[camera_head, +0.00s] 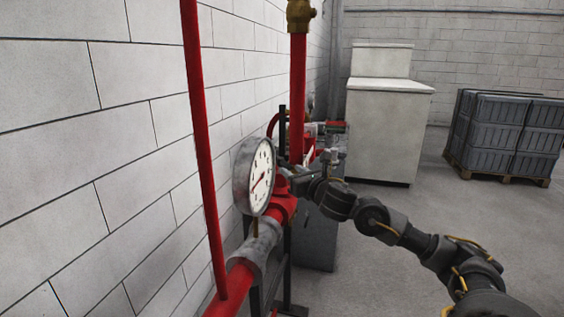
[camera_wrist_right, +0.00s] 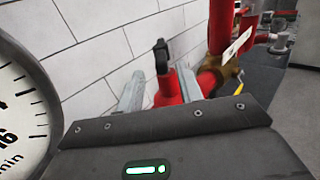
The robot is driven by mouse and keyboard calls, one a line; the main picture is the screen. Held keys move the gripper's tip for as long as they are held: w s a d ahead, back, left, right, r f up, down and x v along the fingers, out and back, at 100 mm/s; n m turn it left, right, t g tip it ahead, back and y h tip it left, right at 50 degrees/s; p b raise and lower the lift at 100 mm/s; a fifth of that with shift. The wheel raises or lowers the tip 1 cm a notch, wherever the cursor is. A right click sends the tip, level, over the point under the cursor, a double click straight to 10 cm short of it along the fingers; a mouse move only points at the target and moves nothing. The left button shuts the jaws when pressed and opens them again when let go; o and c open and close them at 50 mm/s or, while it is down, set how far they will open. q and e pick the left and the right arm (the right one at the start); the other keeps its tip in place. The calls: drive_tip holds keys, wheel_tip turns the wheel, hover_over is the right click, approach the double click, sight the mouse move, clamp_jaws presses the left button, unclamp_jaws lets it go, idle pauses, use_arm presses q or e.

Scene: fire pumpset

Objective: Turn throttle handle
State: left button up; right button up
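My right arm reaches in from the lower right in the head view, and its gripper (camera_head: 298,183) is beside the red pipework, just behind the round gauge (camera_head: 262,175). In the right wrist view the gripper (camera_wrist_right: 160,74) is open, its two grey fingers apart. A small black handle (camera_wrist_right: 161,54) on a red fitting (camera_wrist_right: 168,88) shows in the gap between them, seemingly beyond the fingertips; I see no clear contact. I cannot tell for certain that this is the throttle handle. My left gripper is not in view.
A vertical red pipe (camera_head: 203,140) stands close at the left, along the white block wall (camera_head: 120,110). A brass valve (camera_wrist_right: 222,75) with a yellow lever is to the right in the wrist view. A pale cabinet (camera_head: 378,130) and grey crates (camera_head: 510,130) stand behind open floor.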

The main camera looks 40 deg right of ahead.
sight(284, 161)
drive_tip(key=w+p, duration=0.1)
drive_tip(key=w, duration=0.2)
drive_tip(key=w+d, duration=0.1)
drive_tip(key=w, duration=0.2)
drive_tip(key=shift+d+r+p, duration=0.1)
drive_tip(key=shift+d+p, duration=0.05)
drive_tip(key=shift+p, duration=0.25)
drive_tip(key=shift+w+d, duration=0.15)
drive_tip(key=shift+w, duration=0.7)
clamp_jaws()
